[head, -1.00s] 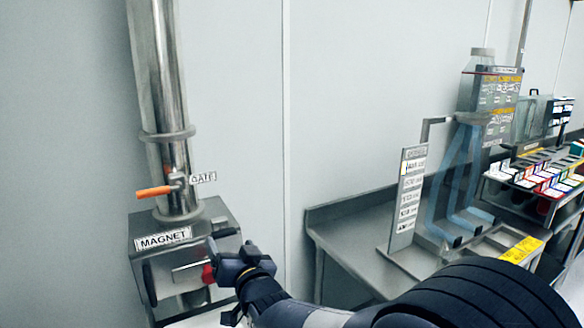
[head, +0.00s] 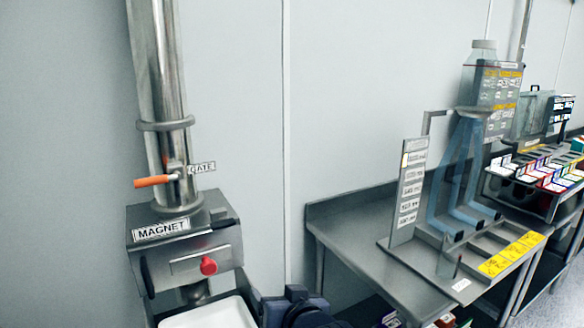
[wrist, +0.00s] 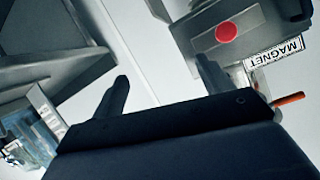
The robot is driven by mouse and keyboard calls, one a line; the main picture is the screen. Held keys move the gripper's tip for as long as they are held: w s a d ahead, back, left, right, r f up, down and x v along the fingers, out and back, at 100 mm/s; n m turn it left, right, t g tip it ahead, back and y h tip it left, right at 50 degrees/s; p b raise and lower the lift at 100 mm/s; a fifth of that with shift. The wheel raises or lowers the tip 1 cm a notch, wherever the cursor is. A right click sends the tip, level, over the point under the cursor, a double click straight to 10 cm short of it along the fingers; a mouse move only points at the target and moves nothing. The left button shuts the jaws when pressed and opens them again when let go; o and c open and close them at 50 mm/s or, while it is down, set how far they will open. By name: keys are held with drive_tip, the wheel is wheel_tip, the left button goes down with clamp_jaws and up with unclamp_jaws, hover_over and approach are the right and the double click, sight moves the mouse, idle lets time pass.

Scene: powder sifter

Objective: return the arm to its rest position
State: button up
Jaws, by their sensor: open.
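My gripper shows in the wrist view (wrist: 158,85) with its two dark fingers spread and nothing between them. In the head view only a dark part of my arm end shows at the bottom edge, below and right of the magnet box (head: 185,245); the fingertips are hard to make out there. The magnet box is grey metal with a red knob (head: 208,266) on its front. My gripper is apart from the knob. The wrist view shows the box inverted, with the red knob (wrist: 226,32) beyond the right finger.
A steel pipe (head: 168,70) with an orange gate handle (head: 153,181) rises above the box. A white tray (head: 212,314) is below it. At right, a steel table (head: 340,235) carries a labelled stand (head: 408,195); a rack of coloured tags (head: 540,180) is farther right.

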drive_tip(key=s+d+f+g+h+b, duration=0.1)
drive_tip(key=s+d+f+g+h, duration=0.2)
drive_tip(key=s+d+f, duration=0.5)
drive_tip(key=shift+d+f+g, duration=0.35)
drive_tip(key=shift+f+g, duration=0.1)
drive_tip(key=shift+g, duration=0.35)
